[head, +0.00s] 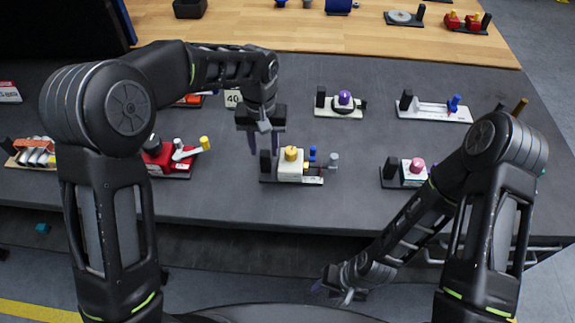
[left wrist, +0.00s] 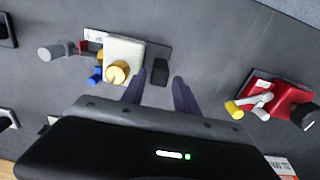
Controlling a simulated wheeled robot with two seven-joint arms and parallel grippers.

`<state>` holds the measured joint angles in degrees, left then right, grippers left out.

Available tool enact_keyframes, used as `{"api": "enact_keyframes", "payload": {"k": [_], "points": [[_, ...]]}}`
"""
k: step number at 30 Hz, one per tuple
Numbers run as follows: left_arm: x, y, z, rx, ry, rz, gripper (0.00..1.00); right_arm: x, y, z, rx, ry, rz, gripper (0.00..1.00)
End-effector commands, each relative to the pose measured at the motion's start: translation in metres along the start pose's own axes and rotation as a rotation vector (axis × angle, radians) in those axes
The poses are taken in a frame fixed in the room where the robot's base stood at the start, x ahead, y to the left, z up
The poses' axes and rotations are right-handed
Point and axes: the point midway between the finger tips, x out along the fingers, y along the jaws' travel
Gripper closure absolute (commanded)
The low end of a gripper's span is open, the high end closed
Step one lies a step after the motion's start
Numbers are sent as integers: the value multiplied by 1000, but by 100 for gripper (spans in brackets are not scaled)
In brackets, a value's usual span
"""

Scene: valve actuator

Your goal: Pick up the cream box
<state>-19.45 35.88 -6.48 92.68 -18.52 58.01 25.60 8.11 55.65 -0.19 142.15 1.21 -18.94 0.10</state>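The cream box (head: 289,168) has a yellow knob on top and sits on a dark base plate on the grey table, with blue and grey parts to its right. It also shows in the left wrist view (left wrist: 124,52). A black upright block (head: 265,162) stands at the left end of that plate. My left gripper (head: 263,145) points down above that end, its purple fingers apart. In the left wrist view, the fingers (left wrist: 160,92) are spread near the black block (left wrist: 160,72), with the cream box outside them. My right gripper (head: 334,288) hangs low in front of the table.
A red device (head: 163,157) with a yellow-tipped lever stands left of the cream box. A pink-knobbed device (head: 413,170) stands to the right. A purple-knobbed device (head: 343,104) and a blue-handled device (head: 433,109) are behind. Bare table lies between them.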

Motion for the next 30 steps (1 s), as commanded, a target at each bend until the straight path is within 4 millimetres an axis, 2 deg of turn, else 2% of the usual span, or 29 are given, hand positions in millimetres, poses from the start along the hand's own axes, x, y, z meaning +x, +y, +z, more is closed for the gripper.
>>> {"api": "enact_keyframes", "payload": {"k": [6,9,28,30], "points": [[33,0,0,1,-3,-1,64,0,0,0,0,0,0,64],[42,0,0,1,-2,-1,64,0,0,0,0,0,0,64],[43,0,0,0,0,0,64,0,0,0,0,0,0,64],[43,0,0,0,0,0,69,0,0,0,0,0,0,64]]}}
